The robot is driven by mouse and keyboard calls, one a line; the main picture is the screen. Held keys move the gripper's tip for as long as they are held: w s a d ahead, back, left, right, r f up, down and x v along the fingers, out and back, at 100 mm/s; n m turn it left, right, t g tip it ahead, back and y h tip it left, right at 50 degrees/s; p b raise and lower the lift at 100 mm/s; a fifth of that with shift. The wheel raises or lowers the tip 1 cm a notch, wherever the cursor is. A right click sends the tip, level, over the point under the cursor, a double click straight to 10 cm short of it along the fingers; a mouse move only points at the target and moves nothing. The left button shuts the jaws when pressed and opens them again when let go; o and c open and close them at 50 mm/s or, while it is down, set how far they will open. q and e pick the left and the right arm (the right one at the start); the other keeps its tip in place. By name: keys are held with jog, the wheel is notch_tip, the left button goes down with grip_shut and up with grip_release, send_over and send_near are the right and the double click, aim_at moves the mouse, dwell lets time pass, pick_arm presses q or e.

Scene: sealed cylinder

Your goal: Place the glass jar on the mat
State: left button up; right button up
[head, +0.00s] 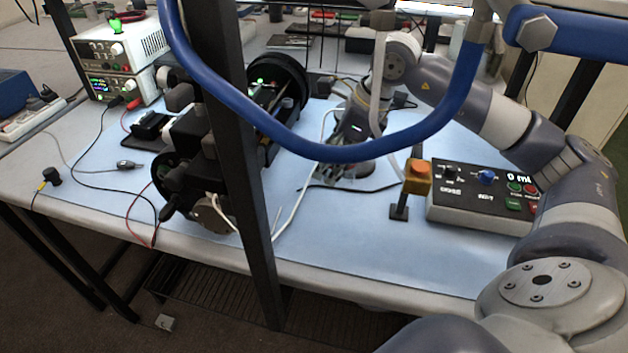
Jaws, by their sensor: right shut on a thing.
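My right gripper (350,152) points down over the back middle of the table, beyond the blue hose. It is shut on what looks like the glass jar (352,171), a small, clear, greyish shape low between the fingers. The hose and the fingers hide much of the jar, and I cannot tell whether its base touches the surface. The light blue mat (335,235) covers much of the tabletop, and the jar shows over it. My left gripper is not in view.
A black cylinder apparatus (278,95) stands left of the gripper, partly behind a dark post (240,170). A control box (475,195) and an orange button on a stand (418,175) are at right. Power supplies (118,50) stand back left. Cables cross the mat; its front middle is fairly clear.

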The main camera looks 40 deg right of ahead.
jog(key=shift+f, duration=2.95)
jog(key=shift+f, duration=0.15)
jog(key=o, duration=1.2)
jog(key=shift+c, duration=0.2)
